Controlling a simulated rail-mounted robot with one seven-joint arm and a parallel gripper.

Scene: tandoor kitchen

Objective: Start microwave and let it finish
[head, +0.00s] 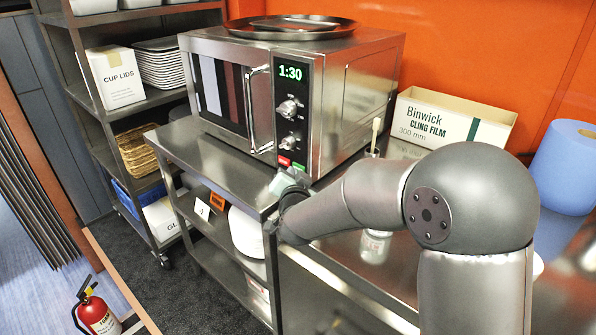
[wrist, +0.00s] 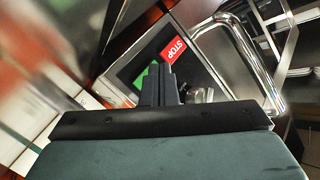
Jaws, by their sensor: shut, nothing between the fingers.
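The microwave (head: 345,95) is a steel box on a steel counter, its door shut. Its display (head: 290,73) reads 1:30. Two knobs (head: 289,108) sit below the display, with a red button (head: 284,160) and a green button (head: 298,166) at the bottom of the panel. In the wrist view the red button (wrist: 174,50) reads STOP and the green button (wrist: 146,76) is partly hidden behind my fingers. My gripper (wrist: 160,72) is shut and empty, its tips in front of the green button; I cannot tell if they touch. The head view shows my gripper (head: 285,178) just below the panel.
A door handle (head: 259,108) stands out left of the panel. A dark tray (head: 292,27) lies on the microwave. A cling film box (head: 450,122) and a blue roll (head: 566,165) are at right. Shelves with a cup lids box (head: 112,77) stand at left.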

